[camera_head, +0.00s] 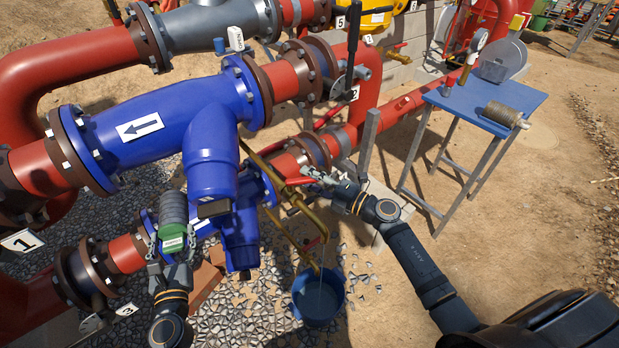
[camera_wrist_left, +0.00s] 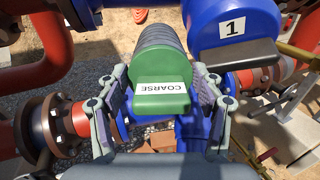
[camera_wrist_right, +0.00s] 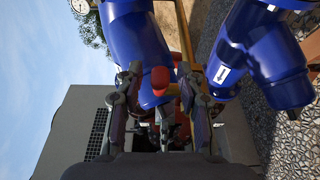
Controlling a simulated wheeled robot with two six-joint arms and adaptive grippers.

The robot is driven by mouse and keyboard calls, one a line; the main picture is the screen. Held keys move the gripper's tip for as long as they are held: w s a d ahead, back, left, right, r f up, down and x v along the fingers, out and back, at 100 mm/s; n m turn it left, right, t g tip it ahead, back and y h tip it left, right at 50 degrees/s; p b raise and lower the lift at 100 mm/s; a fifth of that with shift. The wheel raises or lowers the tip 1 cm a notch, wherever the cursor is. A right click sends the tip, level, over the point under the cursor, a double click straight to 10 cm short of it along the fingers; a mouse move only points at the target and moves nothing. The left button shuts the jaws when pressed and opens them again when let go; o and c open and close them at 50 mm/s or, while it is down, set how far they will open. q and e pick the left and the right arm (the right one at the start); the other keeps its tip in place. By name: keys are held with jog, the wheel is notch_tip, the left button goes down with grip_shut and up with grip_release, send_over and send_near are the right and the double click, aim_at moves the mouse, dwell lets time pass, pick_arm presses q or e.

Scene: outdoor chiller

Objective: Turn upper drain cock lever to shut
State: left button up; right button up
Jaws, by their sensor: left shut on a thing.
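The upper drain cock lever (camera_head: 299,181) is red and sits on the upper brass drain pipe (camera_head: 264,163) beside the blue strainer body (camera_head: 211,150). My right gripper (camera_head: 318,180) is at this lever. In the right wrist view the red lever end (camera_wrist_right: 160,80) shows between my spread fingers, with gaps on both sides. A lower red lever (camera_head: 311,244) is on the lower brass pipe (camera_head: 292,235). My left gripper (camera_head: 174,243) is shut on a grey cylinder with a green end (camera_wrist_left: 162,101) labelled COARSE, held left of the strainers.
A blue bucket (camera_head: 304,307) stands on the gravel under the drain outlet, with a thin stream running into it. A blue table (camera_head: 477,102) at right carries a cylindrical mesh element (camera_head: 503,114). Red pipes and flanges crowd the left; bare ground lies right.

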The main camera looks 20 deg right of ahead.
jog(key=shift+w+a, duration=0.1)
jog(key=shift+c, duration=0.4)
grip_shut()
